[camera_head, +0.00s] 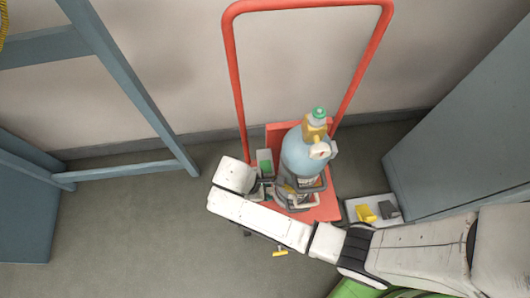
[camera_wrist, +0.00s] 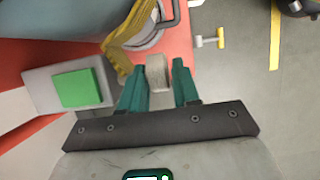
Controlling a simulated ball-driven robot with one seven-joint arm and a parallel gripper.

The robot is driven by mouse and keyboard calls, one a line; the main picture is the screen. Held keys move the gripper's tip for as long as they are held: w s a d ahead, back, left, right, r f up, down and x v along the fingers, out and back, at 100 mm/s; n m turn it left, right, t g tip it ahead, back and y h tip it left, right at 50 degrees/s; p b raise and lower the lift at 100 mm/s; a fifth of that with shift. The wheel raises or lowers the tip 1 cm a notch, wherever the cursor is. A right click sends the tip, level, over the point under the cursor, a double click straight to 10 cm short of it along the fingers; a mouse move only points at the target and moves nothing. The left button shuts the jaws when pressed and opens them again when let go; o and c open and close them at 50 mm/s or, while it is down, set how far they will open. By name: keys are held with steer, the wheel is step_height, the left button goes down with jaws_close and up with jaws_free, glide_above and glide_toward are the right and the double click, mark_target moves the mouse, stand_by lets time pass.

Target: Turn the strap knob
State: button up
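A beige-grey block-like knob (camera_wrist: 157,66), seemingly the strap knob, stands between the fingers of my gripper (camera_wrist: 160,75) in the wrist view. The two teal fingers are apart, one on each side of it, with narrow gaps; contact cannot be told. A yellow strap-like band (camera_wrist: 127,38) curves beside the knob toward the cylinder. In the head view a light blue cylinder (camera_head: 299,155) with a green top stands upright on a red trolley (camera_head: 328,208). My gripper (camera_head: 268,186) is at the cylinder's lower left, mostly hidden by my arm; the knob is not distinguishable there.
A grey box with a green block (camera_wrist: 77,88) lies left of my fingers. A grey and yellow T-shaped piece (camera_wrist: 212,39) is on the right. A tray (camera_head: 351,211) with yellow and dark items stands right of the trolley, near a blue-grey cabinet (camera_head: 463,135). Floor at left is clear.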

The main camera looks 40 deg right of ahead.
jaws_close()
steer(key=y+p, duration=0.1)
steer(key=p, duration=0.1)
steer(key=shift+s+r+t+p, duration=0.1)
steer(key=shift+r+t+p, duration=0.2)
steer(key=shift+r+p, duration=0.05)
steer(key=shift+d+f+t+y+p, duration=0.15)
steer(key=shift+t+y+p, duration=0.25)
steer(key=shift+p, duration=0.3)
steer(key=shift+f, duration=0.1)
steer(key=shift+o, duration=1.7)
jaws_free()
steer(key=p+v, duration=0.2)
steer(key=v, duration=0.9)
